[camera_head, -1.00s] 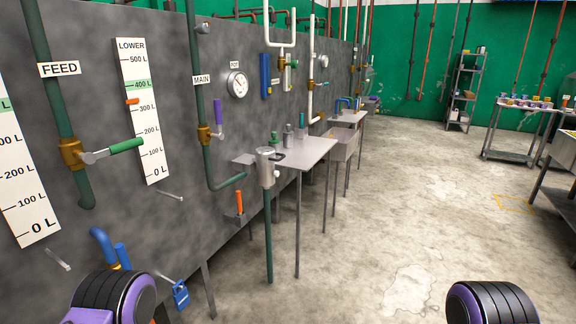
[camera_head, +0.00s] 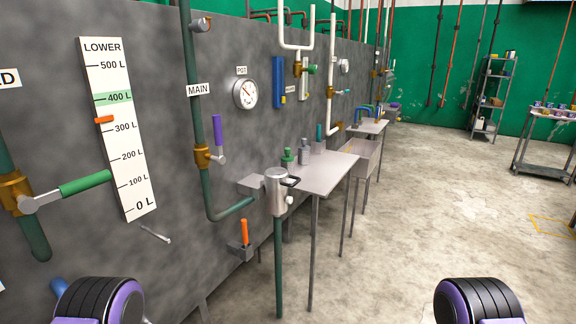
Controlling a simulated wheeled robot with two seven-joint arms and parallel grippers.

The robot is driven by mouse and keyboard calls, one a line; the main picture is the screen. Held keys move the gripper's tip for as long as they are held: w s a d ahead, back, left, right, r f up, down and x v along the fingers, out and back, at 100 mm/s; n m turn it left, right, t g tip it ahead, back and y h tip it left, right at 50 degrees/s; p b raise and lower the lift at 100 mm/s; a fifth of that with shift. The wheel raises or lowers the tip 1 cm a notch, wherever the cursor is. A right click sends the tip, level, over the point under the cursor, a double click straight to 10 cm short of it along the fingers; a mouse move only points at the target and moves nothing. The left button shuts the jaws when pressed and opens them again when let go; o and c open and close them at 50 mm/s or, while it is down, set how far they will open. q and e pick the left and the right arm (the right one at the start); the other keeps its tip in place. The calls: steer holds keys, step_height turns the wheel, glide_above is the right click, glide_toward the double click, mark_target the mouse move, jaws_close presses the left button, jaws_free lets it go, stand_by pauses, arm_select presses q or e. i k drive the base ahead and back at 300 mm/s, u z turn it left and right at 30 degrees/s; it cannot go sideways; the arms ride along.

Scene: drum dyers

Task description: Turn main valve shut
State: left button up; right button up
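The main valve (camera_head: 203,157) is a brass body on the green vertical pipe below the MAIN label (camera_head: 200,90). Its purple lever handle (camera_head: 217,131) points straight up, along the pipe. Neither of my arms touches it. Rounded black and purple parts of my arms show at the bottom left and bottom right edges. No fingertips of my left or right gripper are in view.
A feed valve with a green handle (camera_head: 86,184) sticks out at the left, beside the LOWER level scale (camera_head: 121,160). A metal pot (camera_head: 277,192) on a green post and a grey table (camera_head: 325,174) stand right of the main valve. Open floor lies further right.

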mark_target(218, 136)
steer(key=z, duration=0.3)
steer(key=k, duration=0.4)
steer(key=z, duration=1)
steer(key=k, duration=0.9)
steer(key=z, duration=0.3)
steer(key=i, duration=2)
steer(key=u, duration=1)
steer(key=i, duration=1.2)
steer(key=u, duration=1.75)
steer(key=i, duration=0.8)
steer(key=u, duration=0.9)
